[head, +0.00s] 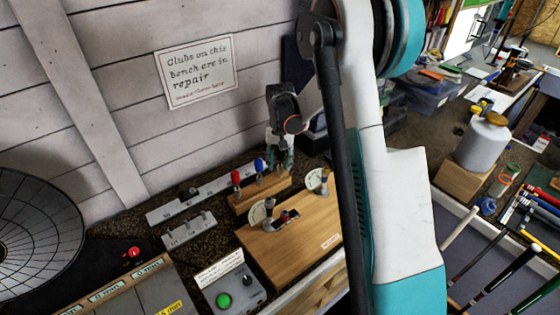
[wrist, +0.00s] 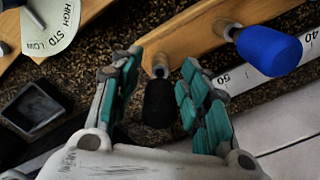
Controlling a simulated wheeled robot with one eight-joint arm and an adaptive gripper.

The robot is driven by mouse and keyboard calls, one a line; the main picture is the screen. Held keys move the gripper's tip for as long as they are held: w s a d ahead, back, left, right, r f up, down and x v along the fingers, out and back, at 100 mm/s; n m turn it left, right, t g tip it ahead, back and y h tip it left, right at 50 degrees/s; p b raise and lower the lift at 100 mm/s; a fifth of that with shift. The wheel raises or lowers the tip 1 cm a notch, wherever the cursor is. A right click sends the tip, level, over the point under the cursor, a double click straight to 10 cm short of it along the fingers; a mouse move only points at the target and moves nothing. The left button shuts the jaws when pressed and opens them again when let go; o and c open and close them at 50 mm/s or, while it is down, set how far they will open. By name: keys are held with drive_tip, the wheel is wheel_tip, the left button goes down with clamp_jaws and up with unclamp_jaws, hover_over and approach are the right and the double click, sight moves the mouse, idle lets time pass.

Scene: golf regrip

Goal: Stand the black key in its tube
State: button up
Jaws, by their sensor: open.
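The black key (wrist: 160,104) shows its dark knob in the wrist view, between my gripper's fingers. Its knob meets a grey metal tube (wrist: 160,66) on the wooden rack (wrist: 190,30), and it looks seated there, in line with it. My gripper (wrist: 160,63) is open, with one teal-padded finger on each side of the knob and a gap showing on both sides. In the head view, my gripper (head: 280,155) is at the right end of the rack (head: 262,191), and the black key cannot be made out behind the fingers.
A blue-knobbed key (wrist: 268,50) stands beside the black one; a red-knobbed key (head: 236,177) is farther left. A ruler scale (wrist: 240,75) lies behind the rack. A wooden box with dials (head: 295,235) stands in front. A button box (head: 234,291) is nearer.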

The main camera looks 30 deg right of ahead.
wheel_tip(320, 180, up, 12)
idle(0.5)
idle(0.7)
